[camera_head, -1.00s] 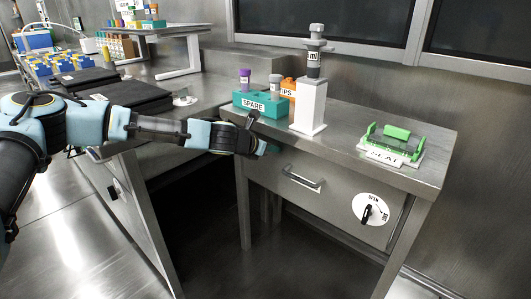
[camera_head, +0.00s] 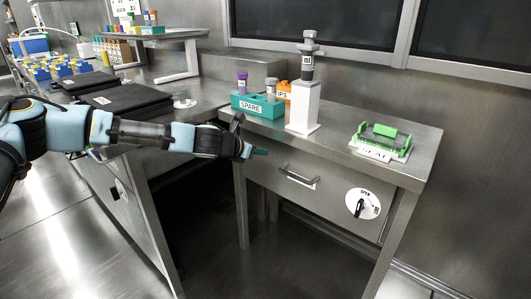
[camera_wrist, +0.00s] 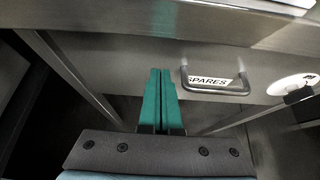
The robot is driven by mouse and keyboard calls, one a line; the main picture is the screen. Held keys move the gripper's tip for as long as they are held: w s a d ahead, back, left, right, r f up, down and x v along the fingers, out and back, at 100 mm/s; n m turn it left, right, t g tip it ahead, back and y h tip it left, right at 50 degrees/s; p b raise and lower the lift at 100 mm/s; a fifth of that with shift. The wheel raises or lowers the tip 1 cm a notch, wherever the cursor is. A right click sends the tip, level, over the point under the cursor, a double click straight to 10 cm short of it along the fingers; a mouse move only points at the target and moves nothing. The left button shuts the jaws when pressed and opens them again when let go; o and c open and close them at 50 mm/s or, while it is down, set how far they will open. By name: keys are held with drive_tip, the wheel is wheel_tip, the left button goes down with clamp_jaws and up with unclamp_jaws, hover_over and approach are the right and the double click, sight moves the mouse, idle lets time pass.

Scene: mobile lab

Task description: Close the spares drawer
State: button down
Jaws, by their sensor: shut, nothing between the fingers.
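The spares drawer (camera_head: 280,175) is a grey metal front under the steel side table, with a bar handle (camera_head: 299,177) in its middle. In the wrist view the handle (camera_wrist: 216,88) sits in front of a white label reading "SPARES" (camera_wrist: 210,80). The drawer front looks about level with the table frame; whether a small gap is left I cannot tell. My gripper (camera_head: 262,152) is at the upper left of the drawer front. In the wrist view its two teal fingers (camera_wrist: 161,78) are together and empty, left of the handle and apart from it.
A round dial marked "OPEN" (camera_head: 363,204) is on the right of the front. On the table stand a teal "SPARE" rack (camera_head: 257,105), a white stand with a pipette-like tool (camera_head: 303,105) and a green device (camera_head: 383,140). A bench with black cases (camera_head: 125,102) is at left.

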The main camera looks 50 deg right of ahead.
drive_tip(key=v, duration=0.8)
drive_tip(key=shift+a, duration=0.4)
drive_tip(key=w+a+f+m+y, duration=0.1)
drive_tip(key=a+f+m+y, duration=0.1)
drive_tip(key=a+f+m, duration=0.45)
drive_tip(key=w+a+r+m+y, duration=0.1)
drive_tip(key=w+a+m+y, duration=0.15)
drive_tip(key=a, duration=0.85)
drive_tip(key=w+a+r+m+t+y, duration=0.1)
drive_tip(key=w+a+m+y, duration=0.2)
drive_tip(key=a, duration=0.7)
drive_tip(key=w+a+m+y, duration=0.2)
drive_tip(key=a+m, duration=0.2)
drive_tip(key=a, duration=0.7)
drive_tip(key=s+a+r+m+y, duration=0.15)
drive_tip(key=a+r, duration=0.25)
drive_tip(key=a, duration=0.5)
drive_tip(key=s+a+r+m+y, duration=0.1)
drive_tip(key=s+a+r+m, duration=0.2)
drive_tip(key=a, duration=0.6)
wheel_tip(320, 180, up, 15)
drive_tip(key=n+p, duration=0.1)
drive_tip(key=p, duration=1.3)
drive_tip(key=shift+w+d+t, duration=0.15)
drive_tip(key=shift+w+t, duration=0.15)
drive_tip(key=shift+w, duration=0.1)
